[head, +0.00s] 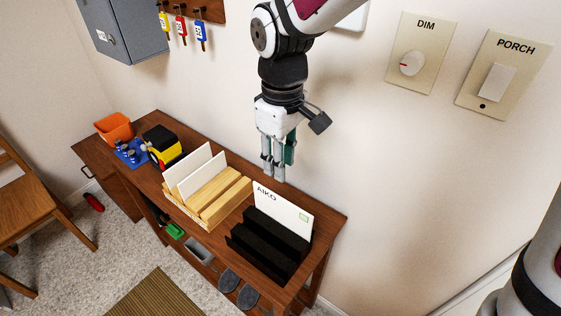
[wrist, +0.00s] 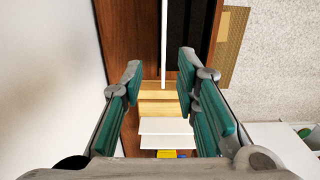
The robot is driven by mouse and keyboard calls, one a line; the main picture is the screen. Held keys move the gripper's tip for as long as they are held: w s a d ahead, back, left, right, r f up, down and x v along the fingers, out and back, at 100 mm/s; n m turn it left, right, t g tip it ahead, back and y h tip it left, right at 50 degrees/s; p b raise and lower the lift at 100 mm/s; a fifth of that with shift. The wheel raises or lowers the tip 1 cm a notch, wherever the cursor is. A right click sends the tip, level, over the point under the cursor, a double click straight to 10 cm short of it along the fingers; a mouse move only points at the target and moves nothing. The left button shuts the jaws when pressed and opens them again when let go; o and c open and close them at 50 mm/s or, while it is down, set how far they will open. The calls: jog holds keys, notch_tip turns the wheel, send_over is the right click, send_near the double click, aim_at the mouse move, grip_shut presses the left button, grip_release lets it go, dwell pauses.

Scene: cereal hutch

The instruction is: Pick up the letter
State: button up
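A white letter (head: 284,208) marked AIKO, with a green stamp, stands upright in a black slotted holder (head: 262,247) on the wooden table. My gripper (head: 272,174) is above the table, near the letter's upper left corner. In the wrist view the letter (wrist: 163,40) shows edge-on as a thin white strip, lined up between the two fingertips of my gripper (wrist: 160,68). The fingers are spread apart with nothing held. The letter's lower part is hidden in the holder.
A light wooden holder (head: 228,201) with two white cards (head: 195,170) stands left of the black holder. Further left are a yellow and black toy truck (head: 165,147), a blue tray (head: 131,153) and an orange bin (head: 114,127). The wall (head: 370,140) rises behind the table.

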aim_at(282, 198)
jog(key=f, duration=1.1)
jog(key=shift+s+f, duration=0.15)
jog(key=shift+s, duration=0.25)
jog(key=shift+f, duration=0.5)
grip_shut()
